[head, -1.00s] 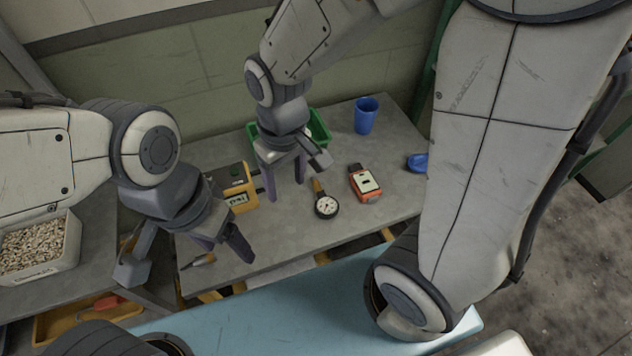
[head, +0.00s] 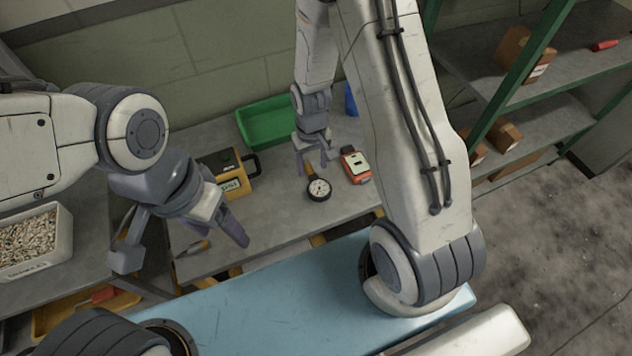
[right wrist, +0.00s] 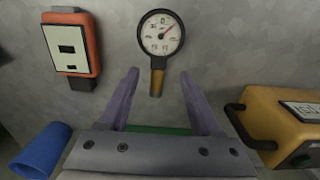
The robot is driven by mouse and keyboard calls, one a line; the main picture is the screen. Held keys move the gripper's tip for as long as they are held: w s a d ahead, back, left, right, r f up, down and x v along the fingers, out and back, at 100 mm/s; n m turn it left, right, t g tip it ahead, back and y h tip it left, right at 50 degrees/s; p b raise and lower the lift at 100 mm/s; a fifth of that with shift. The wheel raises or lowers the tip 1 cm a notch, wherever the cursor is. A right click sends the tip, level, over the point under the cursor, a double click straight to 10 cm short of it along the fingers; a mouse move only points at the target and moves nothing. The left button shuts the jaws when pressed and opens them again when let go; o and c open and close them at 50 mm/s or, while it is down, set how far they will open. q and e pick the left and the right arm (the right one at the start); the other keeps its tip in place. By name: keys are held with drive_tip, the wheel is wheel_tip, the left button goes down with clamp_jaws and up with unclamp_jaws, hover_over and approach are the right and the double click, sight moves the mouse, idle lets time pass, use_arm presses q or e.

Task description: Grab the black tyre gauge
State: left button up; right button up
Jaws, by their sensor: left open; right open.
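The black tyre gauge (head: 319,189) lies on the grey table, with a round white dial, black rim and brass-coloured stem. In the right wrist view the gauge (right wrist: 161,35) is at the top middle, dial away from me, its stem pointing toward the gap between the fingers. My right gripper (head: 312,168) is open and empty, just behind the dial near the stem; its two purple fingers (right wrist: 158,86) stand either side of the stem's line in the wrist view. My left gripper (head: 222,236) is open and empty, over the table's left front part.
An orange-red handheld device (head: 356,166) lies just right of the gauge. A yellow boxed meter (head: 232,184) stands to its left. A green bin (head: 262,122) and a blue cup (head: 351,100) stand behind. A screwdriver-like tool (head: 192,249) lies near the left front edge.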

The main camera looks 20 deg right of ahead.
sight(313, 176)
wheel_tip(313, 176, down, 4)
drive_tip(key=shift+d+p, duration=0.15)
drive_tip(key=shift+p, duration=0.3)
clamp_jaws()
drive_tip(key=shift+r, duration=0.1)
